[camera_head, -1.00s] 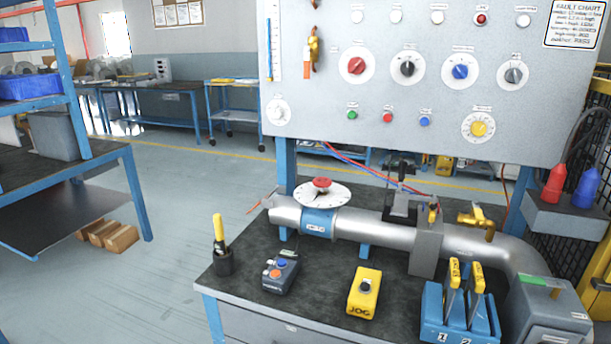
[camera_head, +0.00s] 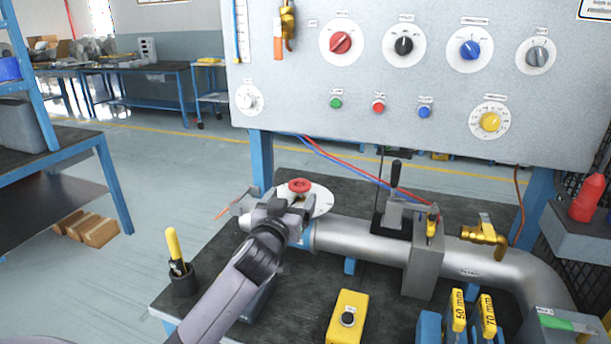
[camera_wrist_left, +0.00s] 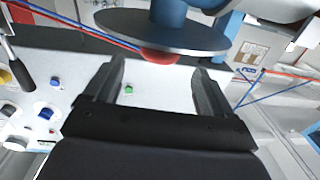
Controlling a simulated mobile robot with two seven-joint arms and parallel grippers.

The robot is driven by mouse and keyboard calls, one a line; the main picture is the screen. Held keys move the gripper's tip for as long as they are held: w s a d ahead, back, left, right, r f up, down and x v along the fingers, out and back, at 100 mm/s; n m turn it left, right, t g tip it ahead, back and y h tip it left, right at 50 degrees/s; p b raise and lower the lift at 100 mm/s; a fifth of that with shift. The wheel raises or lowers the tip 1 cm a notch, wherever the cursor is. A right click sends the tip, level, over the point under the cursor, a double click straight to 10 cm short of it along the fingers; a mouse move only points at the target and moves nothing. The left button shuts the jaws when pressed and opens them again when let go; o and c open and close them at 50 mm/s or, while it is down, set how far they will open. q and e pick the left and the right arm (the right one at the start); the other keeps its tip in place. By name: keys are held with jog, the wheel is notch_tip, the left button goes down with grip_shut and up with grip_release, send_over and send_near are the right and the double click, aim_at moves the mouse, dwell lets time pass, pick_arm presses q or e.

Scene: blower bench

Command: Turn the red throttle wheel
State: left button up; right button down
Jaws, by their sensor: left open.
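The red throttle wheel (camera_head: 299,186) sits on a white dial disc (camera_head: 322,200) above the grey pipe's blue collar. In the left wrist view the red wheel (camera_wrist_left: 159,57) shows partly, under the edge of the disc (camera_wrist_left: 160,38). My left gripper (camera_head: 292,205) is at the wheel, in front of the disc and covering part of it. Its jaws are open and empty in the left wrist view (camera_wrist_left: 160,72), with the wheel lined up between the fingertips. I cannot tell whether they touch it. My right gripper is not in view.
The grey control panel (camera_head: 300,75) with several knobs rises behind the pipe. A lever clamp (camera_head: 394,190) and a brass valve (camera_head: 484,235) are along the pipe (camera_head: 365,240).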

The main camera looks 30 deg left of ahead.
aim_at(298, 190)
pick_arm(q)
jog(key=shift+w, duration=0.2)
jog(key=shift+w+a+r, duration=0.15)
jog(key=shift+w+a, duration=0.05)
jog(key=shift+w, duration=0.25)
jog(key=x, duration=0.4)
jog(key=shift+w+a, duration=0.1)
jog(key=shift+w, duration=0.15)
jog(key=shift+w+a, duration=0.15)
jog(key=shift+w, duration=0.5)
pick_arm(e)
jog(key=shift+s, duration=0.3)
pick_arm(q)
jog(key=c, duration=1)
jog(key=shift+o, duration=0.2)
jog(key=shift+f+n+g+y+b, duration=0.3)
jog(key=shift+n+y+b, duration=0.25)
jog(key=shift+b, duration=0.5)
jog(key=shift+r+n+y+b, duration=0.25)
jog(key=shift+y+b, duration=0.3)
jog(key=shift+b, duration=0.1)
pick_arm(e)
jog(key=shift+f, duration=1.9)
